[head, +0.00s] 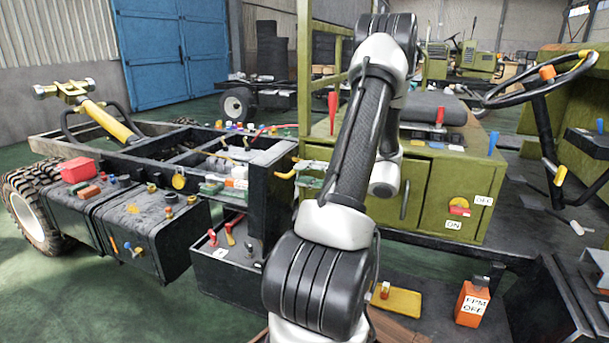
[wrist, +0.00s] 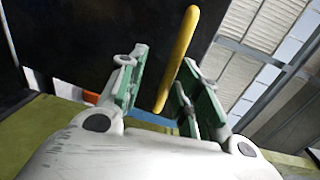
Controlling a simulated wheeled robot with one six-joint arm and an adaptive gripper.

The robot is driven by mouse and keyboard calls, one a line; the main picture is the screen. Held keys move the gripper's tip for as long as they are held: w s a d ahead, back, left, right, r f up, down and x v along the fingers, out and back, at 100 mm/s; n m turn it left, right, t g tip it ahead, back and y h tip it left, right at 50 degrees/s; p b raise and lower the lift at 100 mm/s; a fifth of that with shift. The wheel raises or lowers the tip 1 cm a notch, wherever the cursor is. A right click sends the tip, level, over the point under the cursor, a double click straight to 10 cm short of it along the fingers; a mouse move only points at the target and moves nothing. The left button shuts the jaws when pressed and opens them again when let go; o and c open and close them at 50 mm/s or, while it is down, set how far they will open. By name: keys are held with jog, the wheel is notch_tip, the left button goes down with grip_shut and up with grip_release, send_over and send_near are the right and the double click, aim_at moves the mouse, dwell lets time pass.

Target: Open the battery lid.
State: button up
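A dark upright panel (head: 268,190) stands at the chassis frame left of my arm in the head view; I take it as the battery lid but cannot be sure. A yellow handle (head: 285,174) sticks out from its right side. My gripper (head: 303,173) is beside this handle, its fingers pointing left. In the wrist view, the dark panel (wrist: 100,30) fills the upper left. The yellow handle (wrist: 178,62) slants between the two green-padded fingers of my gripper (wrist: 161,62). The fingers are apart, with a visible gap at the handle's left.
A black box (head: 225,262) with red and yellow levers sits low beside the panel. An olive cabinet (head: 440,190) stands right of my arm. Black tanks (head: 135,225) carry small parts at left. An orange box (head: 472,304) and yellow pedal (head: 397,301) are at lower right.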

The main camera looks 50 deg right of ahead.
jog(key=v, duration=1.2)
